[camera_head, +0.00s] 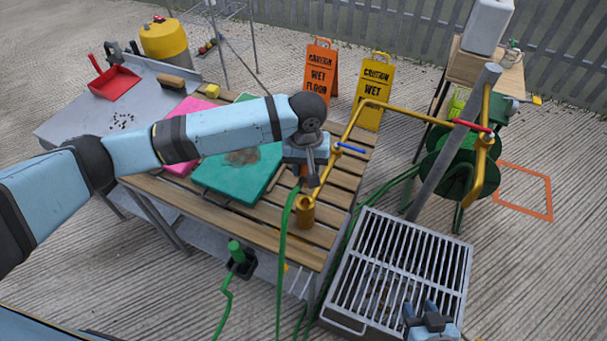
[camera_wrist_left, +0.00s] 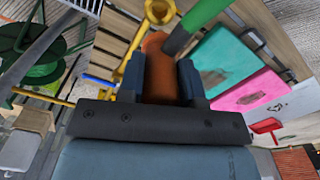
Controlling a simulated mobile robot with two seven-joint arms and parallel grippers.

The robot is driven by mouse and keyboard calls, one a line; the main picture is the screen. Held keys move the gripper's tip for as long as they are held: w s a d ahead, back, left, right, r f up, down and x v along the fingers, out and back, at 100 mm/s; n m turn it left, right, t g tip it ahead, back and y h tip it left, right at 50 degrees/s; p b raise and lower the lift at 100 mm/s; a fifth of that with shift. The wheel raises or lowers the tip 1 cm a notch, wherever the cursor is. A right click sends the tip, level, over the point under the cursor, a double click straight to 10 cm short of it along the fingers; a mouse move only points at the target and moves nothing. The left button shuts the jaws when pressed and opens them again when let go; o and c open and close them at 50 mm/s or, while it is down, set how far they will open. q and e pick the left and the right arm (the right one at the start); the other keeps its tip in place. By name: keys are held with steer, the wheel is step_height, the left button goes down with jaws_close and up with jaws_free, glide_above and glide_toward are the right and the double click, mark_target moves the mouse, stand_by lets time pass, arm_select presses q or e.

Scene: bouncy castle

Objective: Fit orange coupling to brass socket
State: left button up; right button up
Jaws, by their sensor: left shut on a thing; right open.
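My left gripper (camera_head: 308,165) is above the slatted table and shut on the orange coupling (camera_wrist_left: 158,72). In the head view only a sliver of the coupling shows beside the fingers. A green hose (camera_head: 284,225) runs from the coupling and hangs over the table's front edge; it also shows in the left wrist view (camera_wrist_left: 195,25). The brass socket (camera_head: 306,212) is at the pipe's end, just below the gripper. It shows as a ring (camera_wrist_left: 159,10) in the left wrist view, apart from the coupling. My right gripper (camera_head: 428,318) is open at the bottom, over the grate's front.
A yellow pipe (camera_head: 343,134) with a blue lever (camera_head: 350,148) runs close right of my left gripper. A teal board (camera_head: 238,174) and pink board (camera_head: 186,118) lie on the slatted table (camera_head: 245,223). A metal grate (camera_head: 400,268) and hose reel (camera_head: 450,165) stand right.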

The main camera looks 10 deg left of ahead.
mark_target(306, 187)
arm_select(q)
steer(key=shift+f+b, duration=0.4)
steer(key=shift+f, duration=0.05)
steer(key=shift+s+f+b, duration=0.1)
steer(key=shift+f+b, duration=0.15)
steer(key=shift+b, duration=0.05)
step_height(306, 187, down, 3)
steer(key=b, duration=0.4)
steer(key=shift+f, duration=0.15)
steer(key=shift+f+b, duration=0.45)
steer(key=shift+b, duration=0.05)
steer(key=shift+f, duration=0.1)
arm_select(e)
step_height(306, 187, down, 8)
steer(key=shift+s+r, duration=0.25)
steer(key=shift+s, duration=0.05)
arm_select(q)
steer(key=shift+p, duration=0.6)
arm_select(e)
steer(key=shift+a+r, duration=0.1)
steer(key=shift+r, duration=0.75)
arm_select(q)
steer(key=shift+f+p, duration=0.35)
steer(key=shift+p, duration=0.3)
arm_select(e)
steer(key=shift+r, duration=0.6)
arm_select(q)
steer(key=shift+p, duration=0.75)
arm_select(e)
steer(key=shift+r, duration=0.75)
